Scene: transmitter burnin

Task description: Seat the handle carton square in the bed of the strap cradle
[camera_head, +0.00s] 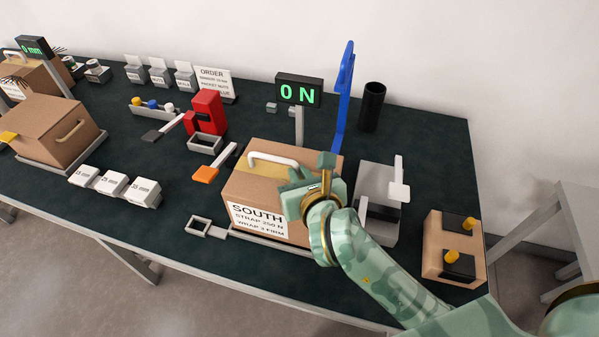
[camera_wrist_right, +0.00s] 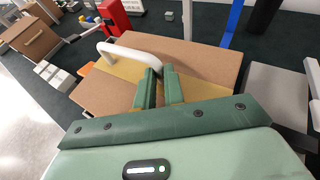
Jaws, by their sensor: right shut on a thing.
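The handle carton (camera_head: 237,190) is a brown box with tan tape, a white handle (camera_head: 272,158) on top and a label reading SOUTH, STRAP 250 N. It is at the strap cradle, whose light rim (camera_head: 262,243) shows along its near lower edge. How squarely the carton sits in the bed cannot be told. My right gripper (camera_head: 300,178) is over the carton's top. In the right wrist view its fingers (camera_wrist_right: 159,90) are shut on the near end of the white handle (camera_wrist_right: 125,52). My left gripper is not in view.
A display (camera_head: 299,93) reading 0 N and a blue upright (camera_head: 344,100) stand behind the carton. A grey unit (camera_head: 376,190) and a wooden box with yellow knobs (camera_head: 440,245) stand right. An orange-tipped lever (camera_head: 206,174) lies left. Another carton (camera_head: 50,130) is far left.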

